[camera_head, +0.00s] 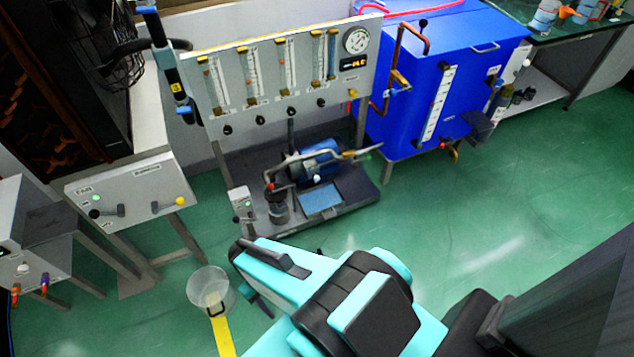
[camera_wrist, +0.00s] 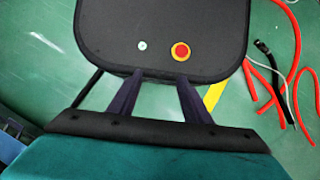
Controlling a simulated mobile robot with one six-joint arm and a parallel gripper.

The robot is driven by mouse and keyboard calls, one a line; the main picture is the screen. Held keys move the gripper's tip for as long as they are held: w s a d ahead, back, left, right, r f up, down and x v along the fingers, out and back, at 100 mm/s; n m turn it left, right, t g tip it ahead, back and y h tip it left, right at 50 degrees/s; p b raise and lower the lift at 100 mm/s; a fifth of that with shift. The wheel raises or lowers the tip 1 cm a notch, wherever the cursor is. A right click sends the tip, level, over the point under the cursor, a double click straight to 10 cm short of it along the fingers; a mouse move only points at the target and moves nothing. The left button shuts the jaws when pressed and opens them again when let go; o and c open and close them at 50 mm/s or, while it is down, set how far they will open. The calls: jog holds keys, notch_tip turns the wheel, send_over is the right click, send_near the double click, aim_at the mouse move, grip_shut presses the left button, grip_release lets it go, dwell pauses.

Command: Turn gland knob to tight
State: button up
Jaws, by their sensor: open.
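I cannot make out a gland knob for certain in either view. A blue pump (camera_head: 318,160) with pipes around it sits on a dark base plate under the flowmeter panel in the head view. Small dark knobs (camera_head: 262,120) line the lower edge of that panel (camera_head: 235,90). My gripper (camera_wrist: 160,88) shows in the wrist view with its two dark fingers apart and nothing between them. In the head view my arm reaches in from the bottom, in front of and apart from the pump.
A blue tank (camera_head: 425,85) stands right of the panel. A control box (camera_head: 135,190) with levers is at the left. A clear bucket (camera_head: 210,290) stands on the floor near my arm. Red hoses (camera_wrist: 290,60) lie at the right in the wrist view. Green floor is free at right.

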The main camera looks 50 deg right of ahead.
jog(key=w+d+f+m+t+h+b, duration=0.1)
jog(key=w+d+f+m+t+b, duration=0.2)
jog(key=w+d+f+t+b, duration=0.6)
jog(key=m+t+h+b, duration=0.2)
jog(key=t+h+b, duration=0.4)
jog(key=t+b, duration=1.1)
send_near(317, 180)
jog(key=s+a+r+g+b, duration=0.1)
jog(key=s+r+g+b, duration=0.1)
jog(key=g+b, duration=0.1)
jog(key=s+a+g+b, duration=0.1)
jog(key=shift+s+a+r+g+b, duration=0.3)
jog(key=shift+s+a+r+g, duration=0.05)
jog(key=shift+s+r+g, duration=0.05)
jog(key=shift+s+d+r+t, duration=0.2)
jog(key=shift+s+r+t, duration=0.1)
jog(key=shift+s+t, duration=0.1)
jog(key=b+x, duration=0.4)
jog(key=x, duration=1)
jog(key=shift+a, duration=0.1)
